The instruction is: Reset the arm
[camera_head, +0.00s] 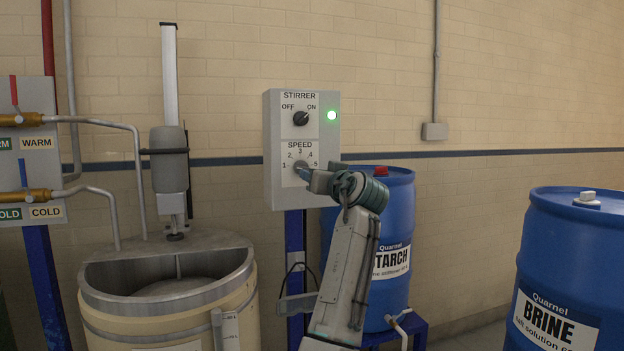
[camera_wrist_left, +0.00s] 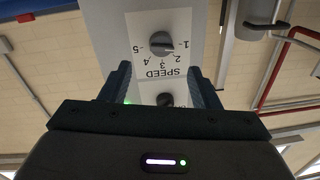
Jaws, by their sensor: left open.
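The grey control box (camera_head: 270,150) on the wall carries a STIRRER knob (camera_head: 301,118), a lit green lamp (camera_head: 332,115) and a SPEED knob below. The STIRRER knob appears turned toward ON. My left gripper (camera_head: 308,176) is at the SPEED knob and partly covers it in the head view. In the left wrist view, which is upside down, the SPEED knob (camera_wrist_left: 160,43) shows beyond the two spread, empty fingers. It looks apart from them; its exact setting is hard to read. My right gripper is not in view.
A mixing vat (camera_head: 165,300) with a stirrer column (camera_head: 169,160) stands left of the box. A blue starch drum (camera_head: 398,215) stands behind my arm, and a brine drum (camera_head: 575,250) stands at the right. WARM and COLD valves (camera_head: 35,118) are at far left.

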